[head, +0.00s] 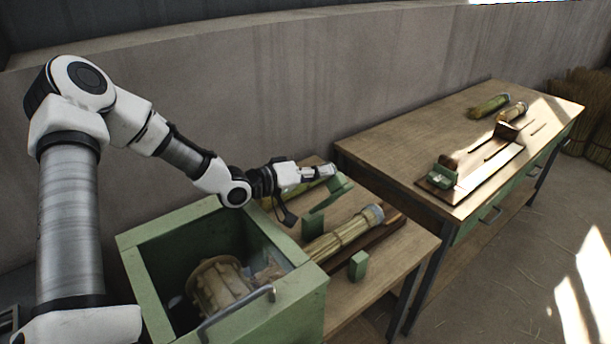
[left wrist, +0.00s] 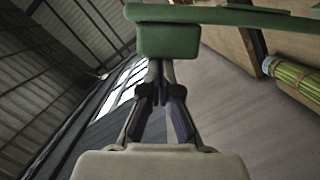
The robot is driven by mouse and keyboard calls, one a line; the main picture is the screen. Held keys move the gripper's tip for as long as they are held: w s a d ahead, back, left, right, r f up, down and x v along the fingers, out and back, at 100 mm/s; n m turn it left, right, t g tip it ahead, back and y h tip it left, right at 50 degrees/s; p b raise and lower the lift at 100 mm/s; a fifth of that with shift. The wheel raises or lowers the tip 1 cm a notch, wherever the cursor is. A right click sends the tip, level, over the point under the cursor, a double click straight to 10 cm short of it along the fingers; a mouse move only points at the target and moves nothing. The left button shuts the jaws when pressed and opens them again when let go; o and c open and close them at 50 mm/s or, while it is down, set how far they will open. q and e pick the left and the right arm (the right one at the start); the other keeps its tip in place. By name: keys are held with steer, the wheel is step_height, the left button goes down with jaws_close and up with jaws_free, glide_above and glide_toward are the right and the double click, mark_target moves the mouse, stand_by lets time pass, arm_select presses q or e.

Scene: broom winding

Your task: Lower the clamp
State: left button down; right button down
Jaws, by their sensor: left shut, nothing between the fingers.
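The clamp (head: 329,194) is a green bar with a block at its upper end. It stands raised and tilted above the near bench, by a green post (head: 312,223). A pale straw bundle (head: 345,233) lies below it. My left gripper (head: 328,171) is shut and empty, close to the clamp's upper end. In the left wrist view the green clamp block (left wrist: 168,41) is just ahead of the fingertips (left wrist: 159,68) and partly covers them. I cannot tell whether they touch. My right gripper is not in view.
A green open box (head: 145,255) with a straw-coloured drum (head: 218,287) and a metal handle stands beside the bench. A small green block (head: 358,265) is in front of the bundle. A second table (head: 415,130) at right holds a wooden jig and two bundles.

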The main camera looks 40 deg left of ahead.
mark_target(339, 194)
arm_select(q)
steer(key=d+f+m+b, duration=0.1)
steer(key=d+f+b, duration=0.1)
steer(key=d, duration=0.1)
steer(key=d+f+m, duration=0.1)
steer(key=shift+s+d+m+y+b, duration=0.15)
steer(key=shift+s+m+y+b, duration=0.15)
steer(key=shift+s+y+b, duration=0.1)
steer(key=shift+s+d+f, duration=0.1)
steer(key=shift+d+f, duration=0.05)
steer(key=shift+d, duration=0.2)
steer(key=shift+d+f+b, duration=0.2)
steer(key=shift+f+b, duration=0.1)
steer(key=shift+b, duration=0.15)
steer(key=shift+r, duration=0.1)
